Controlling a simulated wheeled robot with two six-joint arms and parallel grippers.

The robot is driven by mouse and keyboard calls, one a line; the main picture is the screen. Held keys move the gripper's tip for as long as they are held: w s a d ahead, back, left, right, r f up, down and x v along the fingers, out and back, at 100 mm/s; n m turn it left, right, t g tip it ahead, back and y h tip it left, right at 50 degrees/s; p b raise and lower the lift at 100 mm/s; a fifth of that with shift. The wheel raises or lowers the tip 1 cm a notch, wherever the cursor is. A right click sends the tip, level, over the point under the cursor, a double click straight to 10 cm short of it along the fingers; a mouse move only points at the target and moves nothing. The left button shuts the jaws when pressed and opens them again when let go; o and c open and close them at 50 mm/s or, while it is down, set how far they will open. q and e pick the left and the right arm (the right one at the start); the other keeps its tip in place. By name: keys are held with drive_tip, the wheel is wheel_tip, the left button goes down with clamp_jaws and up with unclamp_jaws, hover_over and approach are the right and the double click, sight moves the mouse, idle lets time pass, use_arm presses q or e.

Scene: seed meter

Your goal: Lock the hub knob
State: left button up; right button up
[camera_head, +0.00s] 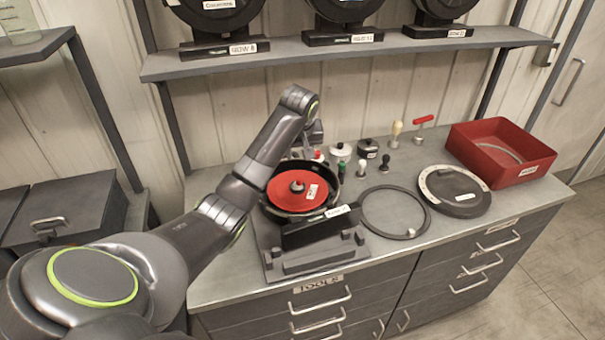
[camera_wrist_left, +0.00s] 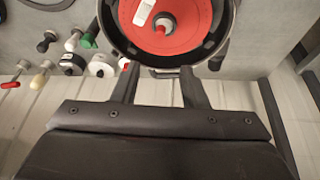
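The seed meter stands on the bench with a red disc (camera_head: 311,199) inside a black round housing (camera_head: 274,207). The grey hub knob (camera_head: 297,187) is at the disc's centre, with a white label beside it. In the left wrist view the hub knob (camera_wrist_left: 164,23) shows near the top, on the red disc (camera_wrist_left: 190,30). My left gripper (camera_head: 316,134) is at the housing's far side, partly hidden by its own arm. In the wrist view its two fingers (camera_wrist_left: 159,72) are apart, with nothing between them, near the housing rim. My right gripper is not in view.
Behind and right of the meter stand several small knobbed tools and pots (camera_head: 340,152). A black ring (camera_head: 364,220), a dark round cover (camera_head: 470,197) and a red bin (camera_head: 538,158) lie to the right. A shelf (camera_head: 300,59) with more meters runs above.

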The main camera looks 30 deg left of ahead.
use_arm(q)
wheel_tip(320, 180, down, 2)
drive_tip(key=p, duration=0.2)
approach(299, 180)
drive_tip(key=f, duration=0.2)
drive_tip(key=x, duration=0.5)
drive_tip(key=shift+w+a+r, duration=0.2)
drive_tip(key=shift+w, duration=0.15)
drive_tip(key=shift+w+a+f, duration=0.1)
drive_tip(key=shift+w+f, duration=0.05)
drive_tip(key=shift+f, duration=0.3)
drive_tip(key=shift+a+f, duration=0.1)
drive_tip(key=shift+f, duration=0.25)
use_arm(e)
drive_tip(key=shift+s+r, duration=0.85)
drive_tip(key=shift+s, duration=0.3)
use_arm(q)
drive_tip(key=shift+w, duration=0.1)
drive_tip(key=shift+c, duration=0.2)
